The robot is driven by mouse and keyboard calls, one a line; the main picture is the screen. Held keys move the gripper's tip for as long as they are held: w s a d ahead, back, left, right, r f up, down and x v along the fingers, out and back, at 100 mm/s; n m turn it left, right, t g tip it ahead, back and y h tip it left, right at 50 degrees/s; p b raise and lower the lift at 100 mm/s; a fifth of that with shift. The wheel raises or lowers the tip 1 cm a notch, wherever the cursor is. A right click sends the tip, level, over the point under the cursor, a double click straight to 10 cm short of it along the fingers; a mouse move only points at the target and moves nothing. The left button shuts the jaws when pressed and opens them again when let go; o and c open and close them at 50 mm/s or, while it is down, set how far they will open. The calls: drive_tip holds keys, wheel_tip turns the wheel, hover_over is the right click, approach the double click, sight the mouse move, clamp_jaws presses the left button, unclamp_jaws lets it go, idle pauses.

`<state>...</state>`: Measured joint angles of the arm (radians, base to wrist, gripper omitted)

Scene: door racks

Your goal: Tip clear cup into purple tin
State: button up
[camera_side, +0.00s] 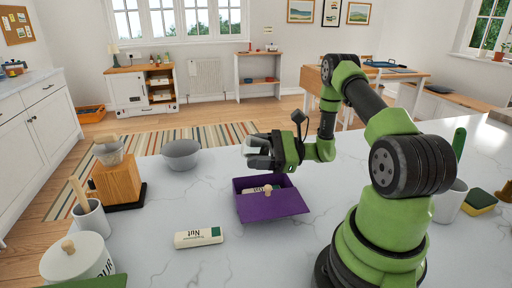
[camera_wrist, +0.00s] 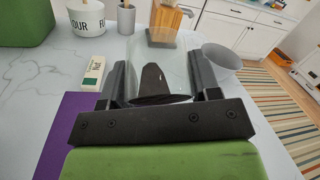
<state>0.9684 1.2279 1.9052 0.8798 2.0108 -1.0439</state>
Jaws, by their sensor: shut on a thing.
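My gripper (camera_side: 262,152) is shut on the clear cup (camera_side: 255,145), holding it above the back of the purple tin. In the wrist view the see-through cup (camera_wrist: 165,55) sits between both fingers of my gripper (camera_wrist: 162,80). A dark shape shows through it; I cannot tell if it is inside. The cup's exact tilt is hard to tell. The purple tin (camera_side: 240,201) stands on the counter. A purple panel with a wooden knob (camera_side: 285,206) covers its front part, and a pale labelled item shows in the open back. Purple also shows at lower left in the wrist view (camera_wrist: 60,145).
A white and green nut bar (camera_side: 198,238) lies left of the tin. A grey bowl (camera_side: 181,155), a wooden block (camera_side: 118,181), a utensil cup (camera_side: 92,219) and a flour jar (camera_side: 77,262) stand farther left. The marble counter between bowl and nut bar is clear.

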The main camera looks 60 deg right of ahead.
drive_tip(key=shift+r, duration=0.1)
idle(0.3)
drive_tip(key=shift+r, duration=1.25)
drive_tip(key=shift+f, duration=1.35)
drive_tip(key=shift+r, duration=1.35)
drive_tip(key=shift+f, duration=1.35)
drive_tip(key=shift+r, duration=0.15)
